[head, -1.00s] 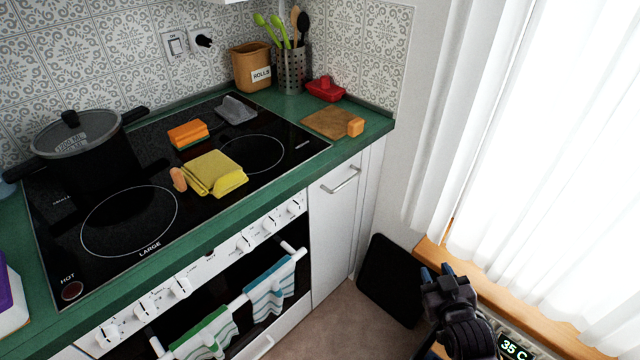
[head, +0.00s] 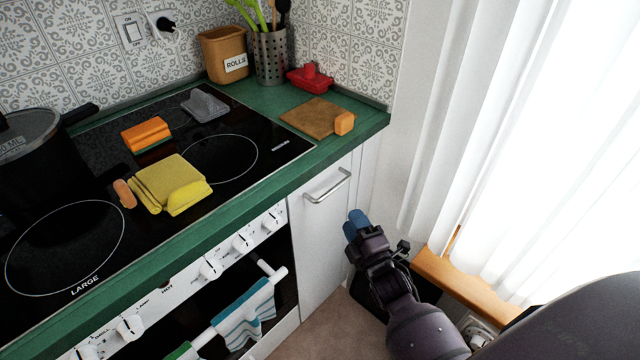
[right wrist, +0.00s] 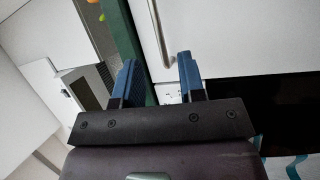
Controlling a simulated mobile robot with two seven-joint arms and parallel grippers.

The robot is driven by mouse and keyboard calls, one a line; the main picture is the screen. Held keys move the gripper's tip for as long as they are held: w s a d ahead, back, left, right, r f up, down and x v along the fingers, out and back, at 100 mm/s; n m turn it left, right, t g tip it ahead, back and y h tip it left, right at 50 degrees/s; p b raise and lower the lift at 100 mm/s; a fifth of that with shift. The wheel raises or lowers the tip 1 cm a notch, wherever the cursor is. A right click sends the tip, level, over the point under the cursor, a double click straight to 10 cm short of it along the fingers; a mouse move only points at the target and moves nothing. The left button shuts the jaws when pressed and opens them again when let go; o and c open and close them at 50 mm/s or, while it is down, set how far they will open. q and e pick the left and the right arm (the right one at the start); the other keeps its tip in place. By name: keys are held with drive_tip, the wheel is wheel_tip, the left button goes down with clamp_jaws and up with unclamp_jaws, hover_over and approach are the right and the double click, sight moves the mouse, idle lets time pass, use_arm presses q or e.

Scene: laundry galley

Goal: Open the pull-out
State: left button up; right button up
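The pull-out (head: 322,225) is a narrow white front under the green counter, right of the oven, and it is closed. Its silver bar handle (head: 328,187) is near the top of the front. My right gripper (head: 357,222) is just right of and below the handle in the head view, apart from it. In the right wrist view, the two blue fingers of the right gripper (right wrist: 157,78) are spread with nothing between them. The handle (right wrist: 158,32) shows ahead of the fingertips there, beside the white front (right wrist: 230,40). My left gripper is not in view.
The oven's white handle (head: 235,325) with a striped towel (head: 245,315) sticks out left of the pull-out. A wooden sill (head: 465,283) and white curtain (head: 500,130) are at the right. A dark panel (head: 367,300) stands below my right gripper.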

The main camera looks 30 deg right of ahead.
sight(335, 187)
drive_tip(key=shift+n, duration=0.4)
drive_tip(key=w, duration=0.3)
drive_tip(key=w+r, duration=0.1)
drive_tip(key=w, duration=0.2)
drive_tip(key=w+r, duration=0.1)
drive_tip(key=w, duration=0.3)
drive_tip(key=shift+w+d+r+b, duration=0.1)
drive_tip(key=shift+d+b, duration=0.2)
drive_tip(key=shift+b, duration=0.1)
clamp_jaws()
